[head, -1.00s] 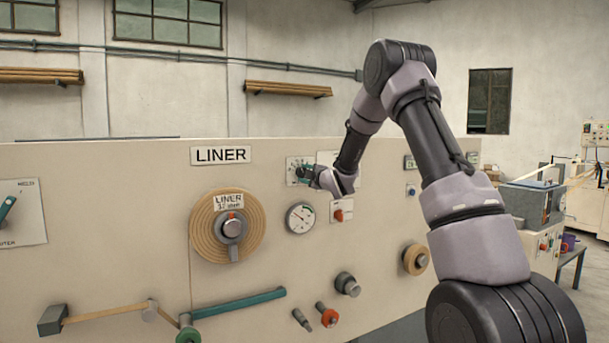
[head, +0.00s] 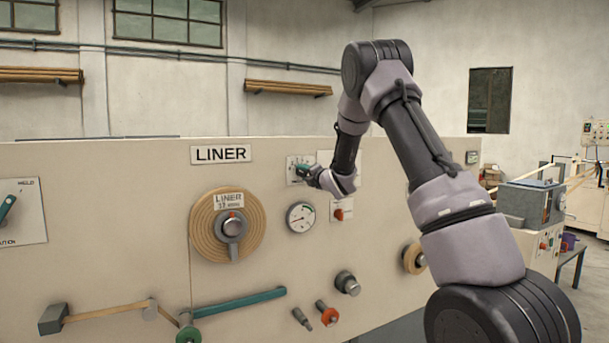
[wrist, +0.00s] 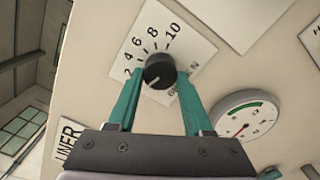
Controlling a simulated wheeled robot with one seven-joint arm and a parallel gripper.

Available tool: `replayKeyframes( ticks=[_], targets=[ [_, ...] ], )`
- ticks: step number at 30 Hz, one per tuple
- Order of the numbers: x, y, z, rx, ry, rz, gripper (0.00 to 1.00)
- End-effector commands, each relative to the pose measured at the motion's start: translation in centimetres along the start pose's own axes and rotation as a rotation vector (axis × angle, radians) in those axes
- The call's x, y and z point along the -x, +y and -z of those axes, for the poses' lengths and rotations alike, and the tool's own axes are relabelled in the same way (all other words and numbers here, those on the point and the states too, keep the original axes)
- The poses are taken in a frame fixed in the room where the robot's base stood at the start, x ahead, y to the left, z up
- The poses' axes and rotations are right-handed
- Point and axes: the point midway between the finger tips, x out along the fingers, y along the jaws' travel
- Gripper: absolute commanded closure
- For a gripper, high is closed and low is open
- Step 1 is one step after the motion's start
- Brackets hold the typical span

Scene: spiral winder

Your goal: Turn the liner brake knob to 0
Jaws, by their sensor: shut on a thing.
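The liner brake knob (wrist: 160,72) is a round black knob with a white pointer line. It sits on a white dial plate (wrist: 189,44) with 2, 4, 6, 8 and 10 readable. My gripper (wrist: 159,77) has its teal fingers on either side of the knob, shut on it. The pointer line aims to the lower left in the wrist view, below the 2. The 0 mark cannot be made out; the left finger covers that part of the plate. In the head view, my gripper (head: 303,171) is at the dial plate (head: 292,162) and hides the knob.
A round gauge (head: 300,217) with a red needle and green arc sits just below right of the dial. A red switch (head: 339,213) is on a plate beside it. The liner roll (head: 200,229) is to the left. Rollers stick out lower down.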

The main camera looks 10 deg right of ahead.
Motion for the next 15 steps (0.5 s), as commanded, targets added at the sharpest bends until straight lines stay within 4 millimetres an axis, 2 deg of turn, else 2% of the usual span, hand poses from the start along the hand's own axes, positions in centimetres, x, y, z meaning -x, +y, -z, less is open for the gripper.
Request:
replayKeyframes(
  ticks=[15],
  targets=[
    [0.03, -0.16, 0.06, 0.047, 0.001, 0.003, 1.0]
  ],
)
